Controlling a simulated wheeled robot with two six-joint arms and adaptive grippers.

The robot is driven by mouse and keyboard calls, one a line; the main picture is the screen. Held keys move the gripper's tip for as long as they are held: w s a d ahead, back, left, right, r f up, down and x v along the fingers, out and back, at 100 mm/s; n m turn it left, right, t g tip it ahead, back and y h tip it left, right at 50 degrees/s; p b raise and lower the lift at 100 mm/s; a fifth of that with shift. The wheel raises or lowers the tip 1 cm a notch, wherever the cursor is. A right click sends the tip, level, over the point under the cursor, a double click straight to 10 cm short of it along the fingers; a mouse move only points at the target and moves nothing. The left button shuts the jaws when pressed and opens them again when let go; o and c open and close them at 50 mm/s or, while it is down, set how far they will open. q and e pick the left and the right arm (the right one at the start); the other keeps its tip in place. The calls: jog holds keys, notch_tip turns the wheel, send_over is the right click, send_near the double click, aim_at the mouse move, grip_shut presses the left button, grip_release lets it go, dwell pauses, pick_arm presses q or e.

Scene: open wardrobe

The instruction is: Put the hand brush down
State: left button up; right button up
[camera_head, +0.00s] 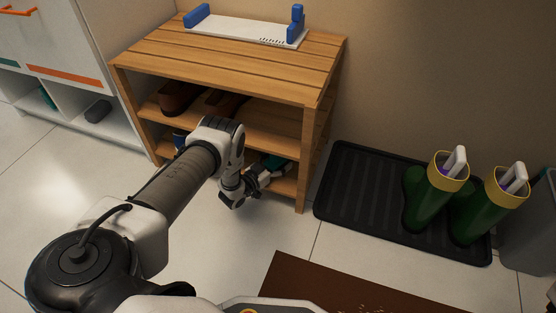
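My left arm reaches from the lower left to the wooden rack (310,125). My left gripper (270,174) is at the right end of the rack's lower shelf. A small green-teal thing (277,161) shows right by its fingers. I cannot tell whether this is the hand brush, or whether the fingers are shut on it, because it is small and partly hidden by the gripper. No other thing in view is clearly a hand brush. My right gripper cannot be made out.
A white board with blue ends (245,31) lies on the rack top. Brown shoes (180,98) stand on the middle shelf. Green boots (428,195) with white inserts stand on a black tray (350,215). A brown mat (330,290) lies in front. A white cabinet is at left.

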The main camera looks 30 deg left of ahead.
pick_arm(q)
jog(key=shift+r, duration=0.3)
jog(key=s+a+p, duration=0.2)
jog(key=s+p, duration=0.3)
jog(key=s, duration=0.6)
jog(key=shift+s+r+p, duration=0.15)
jog(key=shift+s+p, duration=0.25)
jog(key=shift+d, duration=0.1)
